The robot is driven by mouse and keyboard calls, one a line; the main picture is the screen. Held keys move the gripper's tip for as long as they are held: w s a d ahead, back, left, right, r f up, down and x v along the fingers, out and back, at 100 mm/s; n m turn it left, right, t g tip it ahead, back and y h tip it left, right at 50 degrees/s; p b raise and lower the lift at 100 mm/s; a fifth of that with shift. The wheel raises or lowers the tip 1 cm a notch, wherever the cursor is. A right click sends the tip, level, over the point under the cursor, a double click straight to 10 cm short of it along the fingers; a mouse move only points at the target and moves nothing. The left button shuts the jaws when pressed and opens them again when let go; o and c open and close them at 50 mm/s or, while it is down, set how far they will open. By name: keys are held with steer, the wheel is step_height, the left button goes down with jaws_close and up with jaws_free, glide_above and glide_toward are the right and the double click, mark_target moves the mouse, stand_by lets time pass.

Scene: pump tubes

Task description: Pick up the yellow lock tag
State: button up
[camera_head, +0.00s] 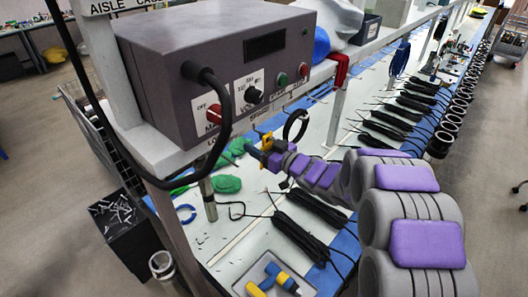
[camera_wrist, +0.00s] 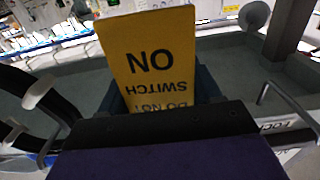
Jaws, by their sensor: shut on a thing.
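The yellow lock tag (camera_wrist: 147,80) stands up large in the wrist view, its print "DO NOT SWITCH ON" upside down. My gripper (camera_wrist: 158,99) is shut on its lower part, with dark fingers at both sides of it. In the head view my gripper (camera_head: 270,157) is in front of the grey control box, below its panel. A small yellow patch of the tag (camera_head: 267,142) shows at the fingertips. The rest of the tag is hard to make out there.
The grey control box (camera_head: 190,50) with red and black knobs stands on a shelf above the bench. A black cable (camera_head: 226,115) loops down from it. Below are green gloves (camera_head: 226,184), black tube bundles (camera_head: 310,207) and a tray (camera_head: 240,281) with yellow and blue items.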

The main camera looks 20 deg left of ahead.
steer(key=shift+d+r, duration=0.15)
steer(key=shift+d, duration=0.45)
steer(key=shift+c, duration=1.4)
steer(key=shift+d, duration=0.2)
steer(key=shift+a+r, duration=0.35)
steer(key=shift+r+v, duration=0.15)
steer(key=shift+v, duration=4.25)
steer(key=shift+r+v, duration=0.15)
steer(key=shift+v, duration=4.3)
steer(key=shift+d, duration=0.1)
steer(key=shift+d, duration=0.2)
